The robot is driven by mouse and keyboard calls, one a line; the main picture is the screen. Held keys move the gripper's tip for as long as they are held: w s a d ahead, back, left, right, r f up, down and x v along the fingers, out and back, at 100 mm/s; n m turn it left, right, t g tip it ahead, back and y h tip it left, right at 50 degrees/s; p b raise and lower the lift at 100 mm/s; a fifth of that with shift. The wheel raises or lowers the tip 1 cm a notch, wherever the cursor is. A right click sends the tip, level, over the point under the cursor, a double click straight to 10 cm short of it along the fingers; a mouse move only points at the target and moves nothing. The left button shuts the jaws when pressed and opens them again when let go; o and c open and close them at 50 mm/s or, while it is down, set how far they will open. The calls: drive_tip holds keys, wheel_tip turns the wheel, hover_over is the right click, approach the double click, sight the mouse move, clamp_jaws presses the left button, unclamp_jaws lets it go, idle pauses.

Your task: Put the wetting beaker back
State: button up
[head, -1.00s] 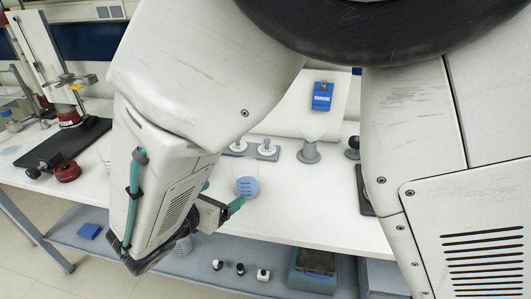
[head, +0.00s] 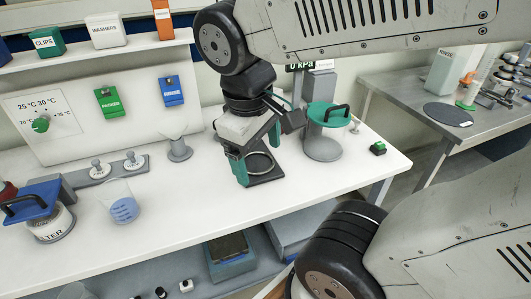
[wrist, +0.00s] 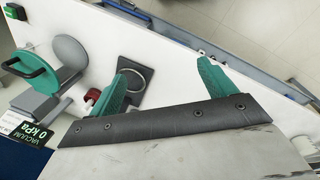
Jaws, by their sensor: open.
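A clear beaker (head: 121,206) with blue liquid or a blue marking stands upright on the white bench, at left in the head view. Its writing is too small to read. My gripper (head: 256,152) is well to its right, open and empty, above a dark square plate with a ring (head: 262,167). In the wrist view my gripper (wrist: 163,64) has its two green fingers spread apart. The plate and ring (wrist: 146,82) show there beside the left finger, with nothing seen inside the ring. The beaker is not in the wrist view.
A blue-lidded container (head: 48,222) stands left of the beaker. A grey pot with a green lid (head: 323,140) stands right of my gripper. Two knobbed pieces (head: 116,166) and a grey funnel-topped stand (head: 179,149) are behind the beaker. The front bench between beaker and plate is clear.

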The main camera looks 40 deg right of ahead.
drive_tip(key=s+m+y, duration=0.1)
drive_tip(key=s+m+t, duration=0.1)
drive_tip(key=m, duration=0.1)
drive_tip(key=shift+s+r+y, duration=0.25)
drive_tip(key=shift+r+y, duration=0.15)
